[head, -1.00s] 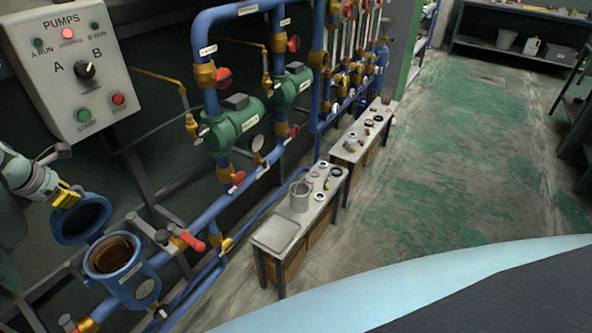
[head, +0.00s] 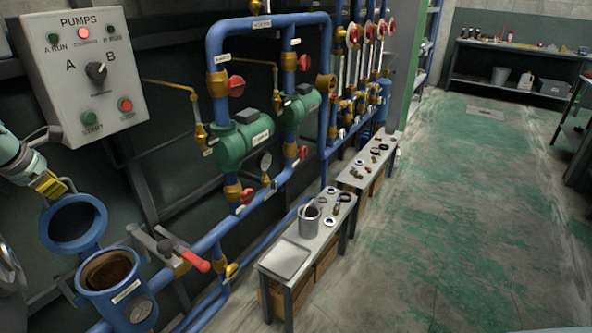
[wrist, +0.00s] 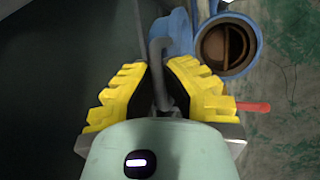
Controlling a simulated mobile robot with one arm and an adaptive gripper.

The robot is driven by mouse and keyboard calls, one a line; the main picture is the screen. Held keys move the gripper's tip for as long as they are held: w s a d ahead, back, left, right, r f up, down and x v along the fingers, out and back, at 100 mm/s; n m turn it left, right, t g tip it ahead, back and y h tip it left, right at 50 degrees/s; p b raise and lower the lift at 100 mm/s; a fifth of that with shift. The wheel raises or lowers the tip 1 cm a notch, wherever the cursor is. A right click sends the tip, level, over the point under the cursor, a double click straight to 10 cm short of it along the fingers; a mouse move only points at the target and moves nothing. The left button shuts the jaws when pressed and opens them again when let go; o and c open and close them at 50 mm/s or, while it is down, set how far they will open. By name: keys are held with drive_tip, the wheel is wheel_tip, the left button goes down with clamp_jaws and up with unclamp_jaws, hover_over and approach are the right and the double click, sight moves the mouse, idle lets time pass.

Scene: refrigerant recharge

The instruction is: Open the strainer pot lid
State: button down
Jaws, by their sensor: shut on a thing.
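The blue strainer pot (head: 113,279) is at the lower left of the head view, with its brown inside exposed. Its round blue lid (head: 74,222) stands raised behind the mouth, tilted well back and apart from the rim. My gripper (head: 48,185) is at the lid's upper left edge. In the wrist view my yellow-fingered gripper (wrist: 160,75) is shut around a grey bent handle (wrist: 157,50) beside the lid. The wrist view also shows the open pot (wrist: 226,45) at the upper right, with a divider inside. The exact grip on the handle is partly hidden by the fingers.
A red-handled valve (head: 196,261) is on the pipe right of the pot. The pump control box (head: 85,75) hangs above the lid. Benches with small parts, including the near bench (head: 292,257), stand farther right. The floor (head: 450,220) right of them is clear.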

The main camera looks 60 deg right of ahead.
drive_tip(key=shift+w+r+b, duration=0.1)
drive_tip(key=shift+w+b, duration=0.15)
drive_tip(key=shift+b, duration=0.05)
idle(0.4)
drive_tip(key=c, duration=1)
unclamp_jaws()
drive_tip(key=shift+c, duration=0.2)
drive_tip(key=shift+s+r+p, duration=0.1)
drive_tip(key=shift+s+p, duration=0.05)
drive_tip(key=shift+p, duration=0.35)
